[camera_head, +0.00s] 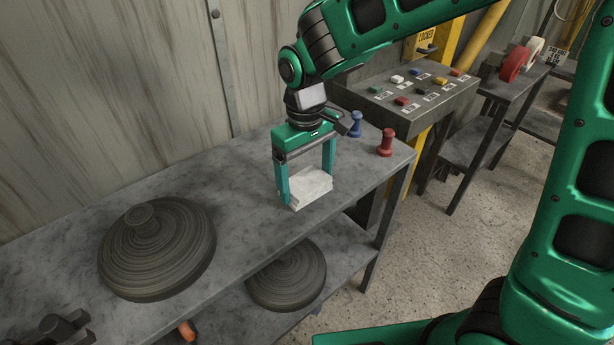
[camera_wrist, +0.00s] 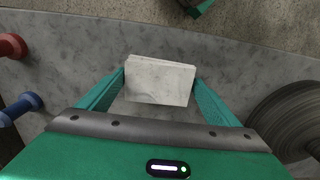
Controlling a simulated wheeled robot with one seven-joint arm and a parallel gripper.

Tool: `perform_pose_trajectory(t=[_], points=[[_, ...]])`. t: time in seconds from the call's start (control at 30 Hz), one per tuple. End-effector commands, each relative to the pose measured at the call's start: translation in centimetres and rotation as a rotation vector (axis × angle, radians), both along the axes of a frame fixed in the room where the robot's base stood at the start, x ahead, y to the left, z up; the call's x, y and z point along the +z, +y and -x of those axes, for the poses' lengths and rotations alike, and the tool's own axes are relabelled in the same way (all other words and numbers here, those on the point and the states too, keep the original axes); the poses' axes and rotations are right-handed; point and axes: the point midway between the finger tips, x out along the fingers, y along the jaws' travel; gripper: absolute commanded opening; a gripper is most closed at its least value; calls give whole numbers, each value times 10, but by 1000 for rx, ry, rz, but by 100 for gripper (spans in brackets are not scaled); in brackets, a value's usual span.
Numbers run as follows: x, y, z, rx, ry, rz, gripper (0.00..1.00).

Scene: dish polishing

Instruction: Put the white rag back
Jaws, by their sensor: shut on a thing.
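The white rag (camera_head: 309,187) is a folded, layered block at the right part of the grey table (camera_head: 240,207). My gripper (camera_head: 307,188) points down over it, with one finger on each side. In the wrist view the rag (camera_wrist: 160,80) lies between the two green fingertips (camera_wrist: 160,82), and the gripper is shut on it. The rag is at or very near the table top; I cannot tell whether it touches. Its far side is partly hidden by the gripper.
A dark ridged dish (camera_head: 160,250) lies left on the table; another (camera_head: 287,277) is on the lower shelf. A blue peg (camera_head: 355,124) and a red peg (camera_head: 385,143) stand behind right of the gripper. A button panel (camera_head: 410,95) is beyond. The table between dish and rag is clear.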

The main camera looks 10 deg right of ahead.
Motion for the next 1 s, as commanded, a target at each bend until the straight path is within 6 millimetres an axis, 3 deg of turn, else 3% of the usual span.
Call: perform_pose_trajectory(t=[0.2,0.23,0.3,0.67,1.0], points=[[-2,0,0,-1,0,0,54],[-2,0,0,-1,0,0,88],[-2,0,0,-1,0,0,100],[8,0,-1,-2,-1,-1,100],[71,0,-3,-4,-3,-2,100]])
